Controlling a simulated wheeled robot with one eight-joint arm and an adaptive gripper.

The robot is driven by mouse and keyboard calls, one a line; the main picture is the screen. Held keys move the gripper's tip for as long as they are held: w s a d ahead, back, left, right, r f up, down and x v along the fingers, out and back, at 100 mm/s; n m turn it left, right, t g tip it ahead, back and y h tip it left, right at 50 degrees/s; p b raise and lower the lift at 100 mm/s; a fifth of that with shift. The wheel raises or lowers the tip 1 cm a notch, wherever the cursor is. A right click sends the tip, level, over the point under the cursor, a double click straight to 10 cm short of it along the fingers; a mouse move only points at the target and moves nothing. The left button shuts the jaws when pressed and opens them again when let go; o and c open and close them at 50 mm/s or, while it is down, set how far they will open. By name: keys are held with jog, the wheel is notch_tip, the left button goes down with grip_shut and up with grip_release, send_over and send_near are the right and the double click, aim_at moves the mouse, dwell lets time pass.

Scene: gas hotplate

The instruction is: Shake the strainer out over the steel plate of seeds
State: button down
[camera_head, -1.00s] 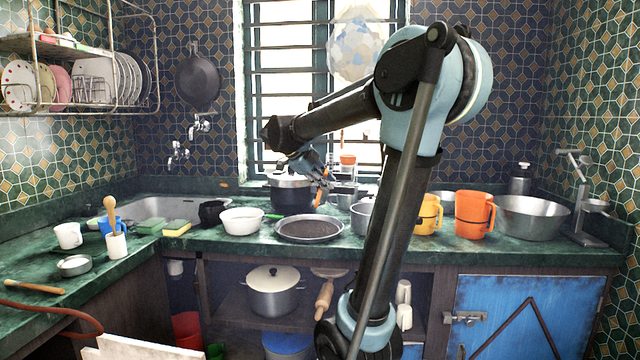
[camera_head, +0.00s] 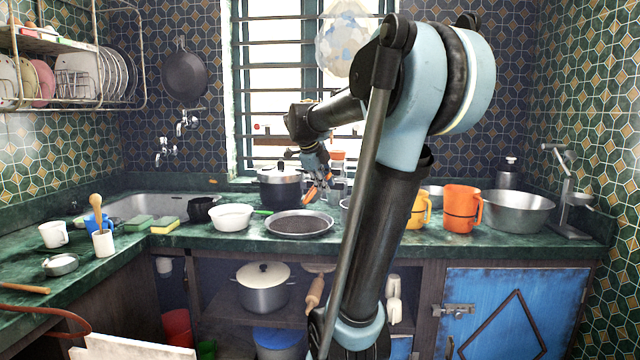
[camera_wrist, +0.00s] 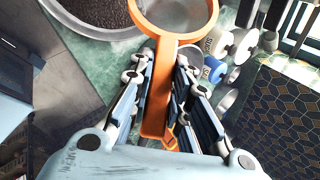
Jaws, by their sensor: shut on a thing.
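My gripper (camera_wrist: 163,55) is shut on the handle of an orange strainer (camera_wrist: 155,95). I cannot tell whether the strainer's bowl holds anything.
A white bowl (camera_head: 231,218) stands left of the plate and a lidded pot (camera_head: 280,188) behind it. Orange mugs (camera_head: 461,209) and a large steel bowl (camera_head: 517,212) stand at the right. My arm hides part of the counter between. Several small jars show in the wrist view (camera_wrist: 240,45).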

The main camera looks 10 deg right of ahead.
jog(key=d+f+m+t+y, duration=0.2)
jog(key=d+f+m+y, duration=0.1)
jog(key=f+y, duration=0.5)
jog(key=shift+s+d+t+y, duration=0.3)
jog(key=shift+s+d+y, duration=0.2)
jog(key=shift+y, duration=0.2)
dwell(1.0)
jog(key=shift+w, duration=0.1)
dwell(0.5)
